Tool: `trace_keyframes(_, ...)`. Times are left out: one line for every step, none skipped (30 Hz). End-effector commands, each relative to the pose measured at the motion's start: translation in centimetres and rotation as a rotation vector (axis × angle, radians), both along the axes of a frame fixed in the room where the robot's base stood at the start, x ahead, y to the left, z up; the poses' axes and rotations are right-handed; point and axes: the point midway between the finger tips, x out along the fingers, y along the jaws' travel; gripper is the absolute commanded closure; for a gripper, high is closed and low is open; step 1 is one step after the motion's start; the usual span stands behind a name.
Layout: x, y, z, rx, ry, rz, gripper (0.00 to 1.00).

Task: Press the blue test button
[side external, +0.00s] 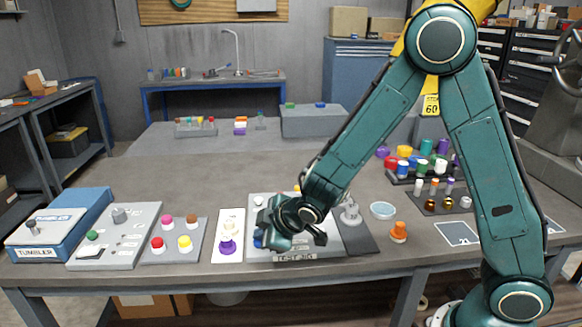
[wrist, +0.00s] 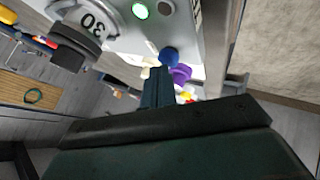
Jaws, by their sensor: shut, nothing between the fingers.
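The blue test button (wrist: 169,56) shows as a round blue cap on the light panel of the test jig in the wrist view. In the side external view a bit of blue (side external: 258,240) shows beside my gripper, at the left edge of the test jig (side external: 330,243). My gripper (side external: 265,238) is low over the jig's left part. Its fingers are together and empty, and in the wrist view the fingertips (wrist: 160,71) lie right by the blue button. I cannot tell whether they touch it. My gripper hides much of the jig in the side view.
A dark dial marked 30 (wrist: 75,48) and a green lamp (wrist: 140,10) are on the panel. Left of the jig stand a white board with a purple knob (side external: 228,247), a panel of coloured buttons (side external: 172,243) and the tumbler box (side external: 50,235). An orange knob (side external: 398,231) stands right.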

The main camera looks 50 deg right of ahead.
Motion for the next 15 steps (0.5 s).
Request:
trace_keyframes(0.0, 0.0, 0.2, 0.0, -0.001, 0.001, 1.0)
trace_keyframes(0.0, 0.0, 0.4, 0.001, -0.001, -0.001, 1.0)
trace_keyframes(0.0, 0.0, 0.5, 0.0, -0.001, 0.0, 1.0)
trace_keyframes(0.0, 0.0, 0.6, 0.0, -0.001, 0.001, 1.0)
trace_keyframes(0.0, 0.0, 0.8, 0.0, -0.001, 0.001, 1.0)
trace_keyframes(0.0, 0.0, 0.9, 0.0, -0.001, 0.001, 1.0)
trace_keyframes(0.0, 0.0, 1.0, 0.0, -0.001, 0.0, 1.0)
trace_keyframes(0.0, 0.0, 1.1, 0.0, -0.002, 0.001, 1.0)
trace_keyframes(0.0, 0.0, 1.2, 0.0, -0.002, 0.001, 1.0)
trace_keyframes(0.0, 0.0, 1.2, 0.0, -0.002, 0.001, 1.0)
trace_keyframes(0.0, 0.0, 1.3, 0.0, -0.002, 0.001, 1.0)
trace_keyframes(0.0, 0.0, 1.3, 0.0, -0.001, 0.0, 1.0)
trace_keyframes(0.0, 0.0, 1.3, 0.0, -0.001, 0.001, 1.0)
trace_keyframes(0.0, 0.0, 1.3, 0.0, -0.001, 0.001, 1.0)
trace_keyframes(0.0, 0.0, 1.3, 0.0, -0.001, 0.001, 1.0)
